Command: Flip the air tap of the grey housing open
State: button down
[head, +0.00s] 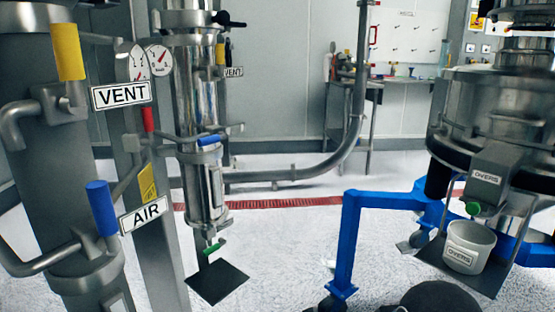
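The grey housing (45,170) is a tall metal column at the left edge of the head view. A blue-handled tap (102,208) is on its lower pipe, beside a white AIR sign (144,214). The blue handle stands nearly upright, tilted slightly left. Higher up, a yellow-handled tap (68,52) stands upright beside a VENT sign (121,95). My gripper is not in view, so its opening and anything in it are hidden.
A steel column (203,110) with blue and green handles stands behind, above a black plate (216,281). At right, a sifter on a blue frame (345,235) has an OVERS bucket (469,247) below it. White floor is clear in the middle.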

aim_at(99, 196)
jog(key=u, duration=1.1)
jog(key=k, duration=1.3)
jog(key=u, duration=0.25)
jog(key=i, duration=0.5)
